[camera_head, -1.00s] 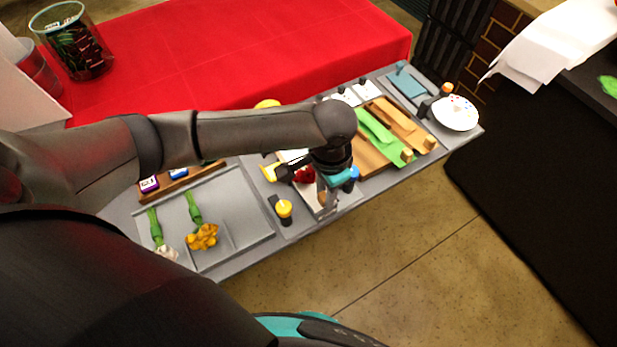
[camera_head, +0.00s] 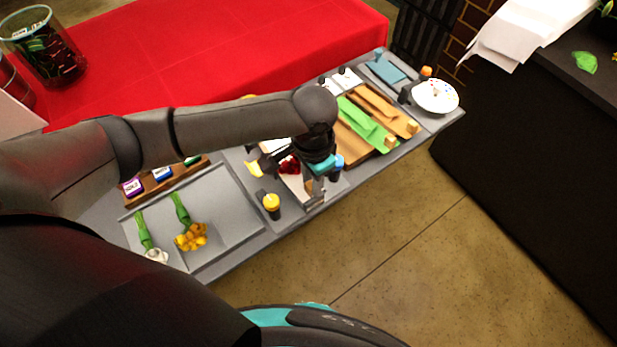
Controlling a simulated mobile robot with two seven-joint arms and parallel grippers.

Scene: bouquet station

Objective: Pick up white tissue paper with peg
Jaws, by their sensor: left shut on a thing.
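The white tissue paper (camera_head: 297,188) shows as a small pale patch beside and behind the fingers. Its far part is hidden by my gripper and a red flower-like thing (camera_head: 289,165). I cannot tell whether the paper is lifted off the table. My right gripper is not in view.
Brown and green paper sheets (camera_head: 367,124) with wooden pegs lie to the right. A yellow-topped black container (camera_head: 271,205) stands close left of the gripper. A grey tray (camera_head: 220,205) with flowers lies further left. A white plate (camera_head: 435,96) sits at the right end.

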